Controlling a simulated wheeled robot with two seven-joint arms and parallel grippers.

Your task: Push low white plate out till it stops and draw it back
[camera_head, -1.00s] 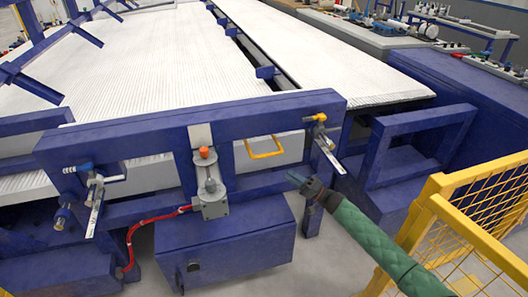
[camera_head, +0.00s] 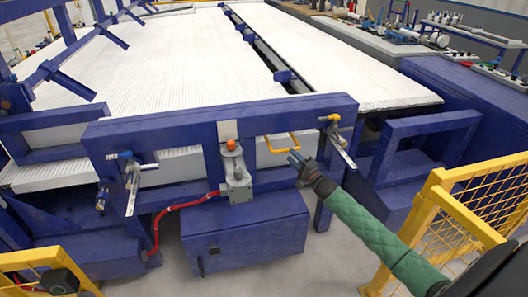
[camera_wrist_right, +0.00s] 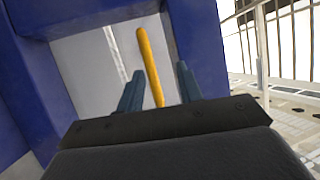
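The low white plate (camera_head: 268,157) shows through the opening of the blue front frame, with a yellow handle (camera_head: 283,143) on its front. In the right wrist view, the plate's pale face (camera_wrist_right: 88,68) fills the opening, and the upright yellow handle (camera_wrist_right: 149,62) stands ahead of the fingers. My right gripper (camera_head: 296,158) is just in front of the handle. In the wrist view its two fingers (camera_wrist_right: 160,70) are apart, with the handle lined up between them. Contact cannot be told. My left gripper is not in view.
The blue frame (camera_head: 190,130) surrounds the opening close to my right gripper. A grey valve unit with an orange knob (camera_head: 233,175) and a clamp (camera_head: 338,140) are mounted on it. A yellow mesh fence (camera_head: 470,215) stands right of my right arm.

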